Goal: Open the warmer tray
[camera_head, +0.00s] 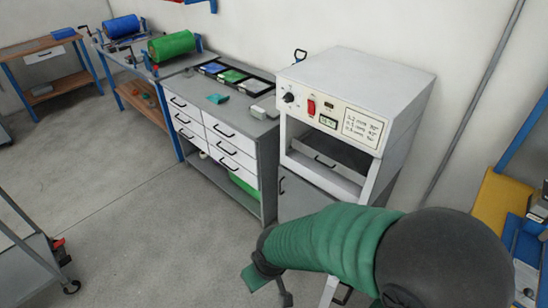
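The warmer (345,95) is a white box with a red switch, a knob, a small green display and a label on its sloped front panel. I cannot tell how far the tray sits in. My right arm, in a green sleeve, comes in from the lower right and crosses in front of the warmer's lower part. My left gripper is out of view.
A grey bench (262,128) with white drawers stands left of the warmer, holding shallow trays and a teal piece. A rack with green (172,45) and blue rolls is further left. A cart (30,265) stands at lower left. The floor (130,220) between is clear.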

